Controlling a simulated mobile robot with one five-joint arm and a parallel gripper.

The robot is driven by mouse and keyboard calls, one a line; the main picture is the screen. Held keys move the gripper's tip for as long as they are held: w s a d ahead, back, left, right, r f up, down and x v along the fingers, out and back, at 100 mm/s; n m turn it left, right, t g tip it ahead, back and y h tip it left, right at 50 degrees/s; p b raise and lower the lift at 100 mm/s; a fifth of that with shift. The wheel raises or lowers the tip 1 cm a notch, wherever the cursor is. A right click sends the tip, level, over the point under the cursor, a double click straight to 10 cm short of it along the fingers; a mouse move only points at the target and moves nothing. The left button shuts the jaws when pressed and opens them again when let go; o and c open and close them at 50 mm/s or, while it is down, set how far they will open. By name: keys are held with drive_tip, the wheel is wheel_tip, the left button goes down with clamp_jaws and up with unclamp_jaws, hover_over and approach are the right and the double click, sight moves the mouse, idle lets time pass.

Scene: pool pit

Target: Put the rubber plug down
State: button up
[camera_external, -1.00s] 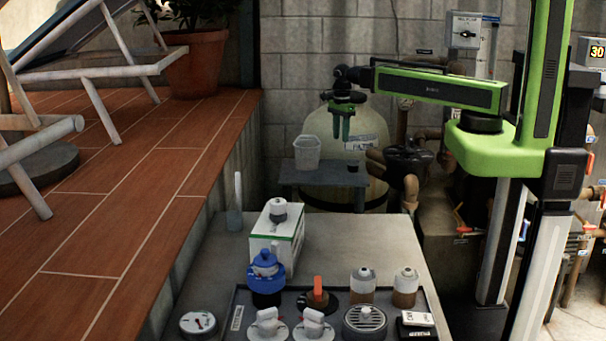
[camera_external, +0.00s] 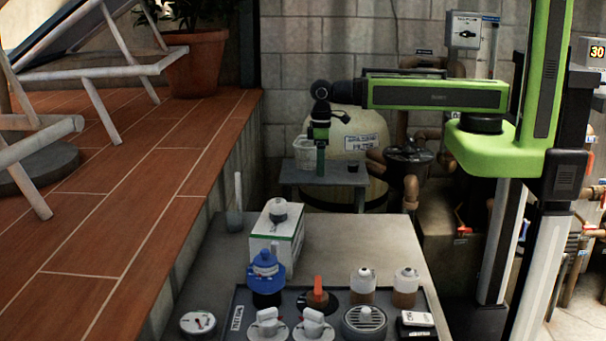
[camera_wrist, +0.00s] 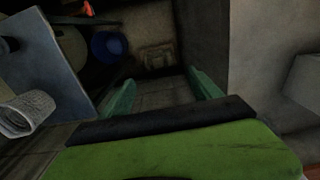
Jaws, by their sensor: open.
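A small black object that looks like the rubber plug (camera_external: 353,166) rests on the right part of the small grey table (camera_external: 335,178) at the back. My gripper (camera_external: 320,170) points down in front of the left part of that table, apart from the plug. In the wrist view my gripper (camera_wrist: 162,95) shows two green fingers spread wide with nothing between them. The table also shows in the wrist view (camera_wrist: 45,65) at the left.
A whitish basket (camera_external: 303,156) stands on the small table, just left of my gripper. A tank (camera_external: 360,135) stands behind it. The nearer counter (camera_external: 350,235) holds a box (camera_external: 277,235), a blue dispenser (camera_external: 266,275) and several fittings. A raised deck (camera_external: 140,190) lies left.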

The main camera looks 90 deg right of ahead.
drive_tip(key=s+d+m+g+h, duration=0.1)
drive_tip(key=s+d+m+h, duration=0.15)
drive_tip(key=d+m, duration=0.45)
drive_tip(key=m+g+h+b, duration=0.5)
drive_tip(key=m+h+b, duration=0.3)
drive_tip(key=m+b, duration=0.85)
approach(352, 165)
drive_tip(key=d+r+v, duration=0.1)
drive_tip(key=v, duration=1)
drive_tip(key=shift+m+g, duration=0.6)
drive_tip(key=shift+m, duration=0.05)
drive_tip(key=b+x, duration=0.3)
drive_tip(key=x, duration=0.2)
drive_tip(key=w+f+b+x, duration=0.1)
drive_tip(key=b+x, duration=0.3)
drive_tip(key=x, duration=0.2)
drive_tip(key=f+b+x, duration=0.1)
drive_tip(key=b+x, duration=0.3)
drive_tip(key=x, duration=0.1)
drive_tip(key=shift+w+f, duration=0.1)
drive_tip(key=shift+f, duration=0.25)
drive_tip(key=shift+s+d+f, duration=0.1)
drive_tip(key=shift+s+d, duration=0.15)
drive_tip(key=shift+d, duration=0.2)
